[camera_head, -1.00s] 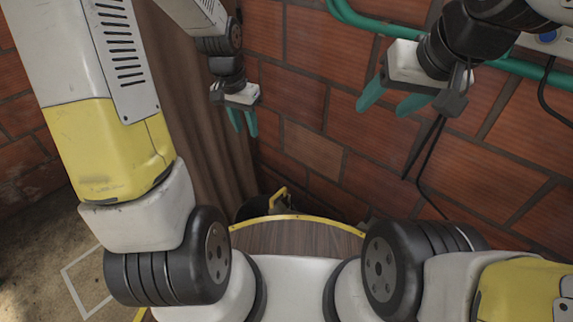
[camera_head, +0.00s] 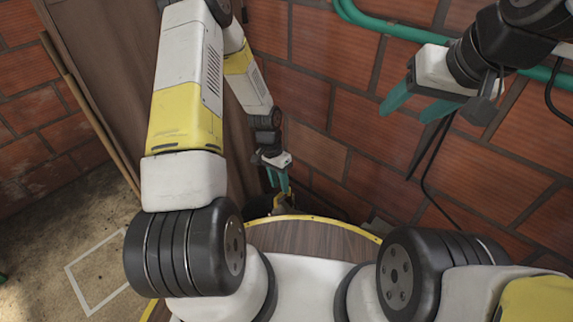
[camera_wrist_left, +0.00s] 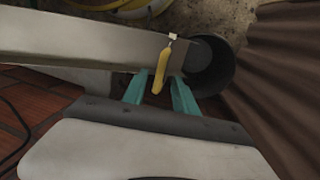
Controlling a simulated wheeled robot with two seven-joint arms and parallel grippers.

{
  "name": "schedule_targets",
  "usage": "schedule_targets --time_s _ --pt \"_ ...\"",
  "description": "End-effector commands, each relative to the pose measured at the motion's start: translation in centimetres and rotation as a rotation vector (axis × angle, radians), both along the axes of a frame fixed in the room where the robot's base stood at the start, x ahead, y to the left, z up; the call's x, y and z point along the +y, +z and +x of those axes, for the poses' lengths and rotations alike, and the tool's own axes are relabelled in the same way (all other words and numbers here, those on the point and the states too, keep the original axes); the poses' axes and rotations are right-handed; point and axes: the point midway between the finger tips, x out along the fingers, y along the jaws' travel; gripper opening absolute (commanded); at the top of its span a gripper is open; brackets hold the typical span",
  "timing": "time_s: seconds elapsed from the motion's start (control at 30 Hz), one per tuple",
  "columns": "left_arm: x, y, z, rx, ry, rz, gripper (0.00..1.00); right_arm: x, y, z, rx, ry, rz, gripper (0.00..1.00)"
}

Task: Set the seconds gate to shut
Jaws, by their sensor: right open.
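A yellow handle (camera_wrist_left: 160,68) with a pale tip stands at the end of a grey chute (camera_wrist_left: 85,45) in the left wrist view; I take it to be the seconds gate's handle. My left gripper (camera_head: 277,182) points down beyond the round wooden top in the head view. In the left wrist view its teal fingers (camera_wrist_left: 158,85) are apart, with the handle appearing between them and gaps on both sides. I cannot tell the depth between them. The gate plate cannot be made out. My right gripper (camera_head: 412,105) is open and empty before the brick wall.
A dark bucket (camera_wrist_left: 215,68) stands at the chute's end. A brown corrugated surface (camera_wrist_left: 280,75) lies to its right. A brick wall (camera_head: 340,115) with a green pipe (camera_head: 395,30) and black cable is close behind. Sandy floor (camera_head: 60,230) is open at left.

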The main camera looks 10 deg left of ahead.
Motion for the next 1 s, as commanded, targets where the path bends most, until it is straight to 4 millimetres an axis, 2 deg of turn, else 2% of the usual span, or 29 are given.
schedule_targets --time_s 0.1,0.2,0.5,0.67,0.7,1.0 --pt "-0.3 -1.5 -0.1 0.001 0.000 0.001 0.34 0.0 0.0 0.0 0.000 0.000 0.000 0.59" --pt "-0.4 -2.1 -0.2 0.000 0.001 0.000 0.34 0.0 0.0 0.0 0.000 0.000 0.000 0.59" --pt "-0.4 -2.3 -0.2 -0.001 0.001 0.000 0.34 0.0 0.0 0.0 0.000 0.000 0.000 0.59" --pt "-0.4 -2.3 -0.2 -0.001 0.001 0.000 0.03 0.0 0.0 0.0 0.000 0.000 0.000 0.59" --pt "-0.4 -2.3 -0.2 -0.001 0.001 0.000 0.00 0.0 0.0 0.0 0.000 0.000 0.000 0.59" --pt "-0.3 -2.3 -0.2 -0.001 0.001 0.000 0.00 0.0 0.0 0.0 0.000 0.000 0.000 0.59"
